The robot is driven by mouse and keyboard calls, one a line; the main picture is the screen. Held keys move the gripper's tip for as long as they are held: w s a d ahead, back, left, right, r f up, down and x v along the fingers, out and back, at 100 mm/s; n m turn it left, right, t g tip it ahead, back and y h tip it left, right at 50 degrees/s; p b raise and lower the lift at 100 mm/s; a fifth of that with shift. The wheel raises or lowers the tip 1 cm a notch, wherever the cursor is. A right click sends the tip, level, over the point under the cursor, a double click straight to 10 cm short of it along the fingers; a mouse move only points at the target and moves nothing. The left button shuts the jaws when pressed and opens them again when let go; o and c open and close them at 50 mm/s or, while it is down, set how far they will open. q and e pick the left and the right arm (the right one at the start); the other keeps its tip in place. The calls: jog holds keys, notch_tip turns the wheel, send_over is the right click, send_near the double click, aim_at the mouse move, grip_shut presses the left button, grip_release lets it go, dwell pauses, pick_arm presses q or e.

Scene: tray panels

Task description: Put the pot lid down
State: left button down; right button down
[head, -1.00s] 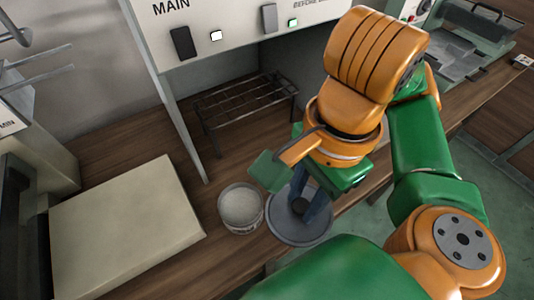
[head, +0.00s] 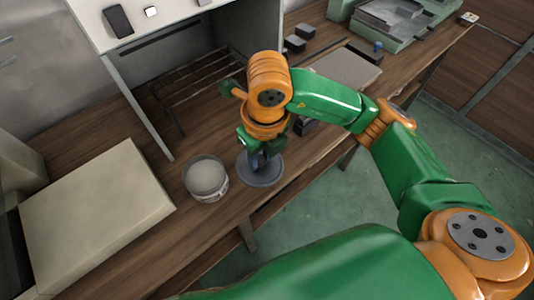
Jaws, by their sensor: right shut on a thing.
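The pot lid (head: 262,178) is a round grey disc at the front edge of the wooden bench, just right of the pot. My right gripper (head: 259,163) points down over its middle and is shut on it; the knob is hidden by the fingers. I cannot tell whether the lid touches the bench top. The pot (head: 207,179) is a small round grey container with pale contents, standing open on the bench. My left gripper is not in view.
A pale flat slab (head: 95,215) lies at the left. A metal rack (head: 195,85) stands under the white panel housing (head: 190,35) behind the pot. A grey board (head: 343,73) and dark blocks (head: 296,42) lie to the right. The bench's front edge is close to the lid.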

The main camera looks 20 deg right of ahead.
aim_at(262, 156)
jog(key=f, duration=0.1)
jog(key=w+f, duration=0.1)
jog(key=d+f+b, duration=0.1)
jog(key=shift+w+f, duration=0.1)
jog(key=shift+w, duration=0.3)
jog(key=w+f, duration=0.1)
jog(key=w+d+f, duration=0.1)
jog(key=w+f, duration=0.1)
jog(key=shift+p, duration=0.35)
notch_tip(262, 156, down, 3)
jog(key=shift+r+p, duration=0.15)
jog(key=shift+p, duration=0.35)
jog(key=shift+f+b, duration=0.3)
jog(key=c, duration=0.6)
grip_release()
jog(key=shift+r, duration=0.1)
